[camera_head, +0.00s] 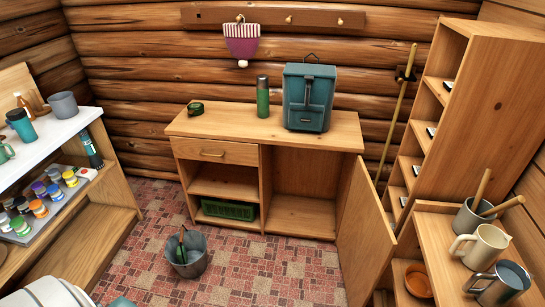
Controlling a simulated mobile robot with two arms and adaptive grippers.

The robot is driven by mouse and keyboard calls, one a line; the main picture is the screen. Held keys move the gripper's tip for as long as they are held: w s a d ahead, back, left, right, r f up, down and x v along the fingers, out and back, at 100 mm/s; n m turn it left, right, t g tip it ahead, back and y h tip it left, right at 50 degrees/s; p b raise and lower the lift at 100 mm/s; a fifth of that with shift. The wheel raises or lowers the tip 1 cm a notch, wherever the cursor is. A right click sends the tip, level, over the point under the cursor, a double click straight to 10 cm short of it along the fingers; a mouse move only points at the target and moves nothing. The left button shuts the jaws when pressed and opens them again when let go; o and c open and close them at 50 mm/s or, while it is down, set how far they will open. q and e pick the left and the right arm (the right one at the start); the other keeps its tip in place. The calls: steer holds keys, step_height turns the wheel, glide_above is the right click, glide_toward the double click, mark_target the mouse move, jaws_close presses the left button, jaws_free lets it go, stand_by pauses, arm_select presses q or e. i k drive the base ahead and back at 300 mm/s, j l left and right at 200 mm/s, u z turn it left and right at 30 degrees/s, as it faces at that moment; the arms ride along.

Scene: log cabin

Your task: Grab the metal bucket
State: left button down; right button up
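A grey metal bucket (190,268) stands upright on the patterned floor, left of centre and in front of the wooden cabinet. A tool with a green part and a brownish upper end sticks up out of it, leaning on the rim. Its handle is hard to make out. Neither of my grippers shows in this view, so their place relative to the bucket cannot be seen.
The cabinet (283,151) has its right door (366,235) swung open and carries a teal backpack (309,97) and a green flask (262,96). Shelves with jars (38,208) stand left; a mug shelf (437,245) stands right. Floor (265,275) right of the bucket is clear.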

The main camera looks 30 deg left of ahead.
mark_target(195, 243)
steer(key=u, duration=1)
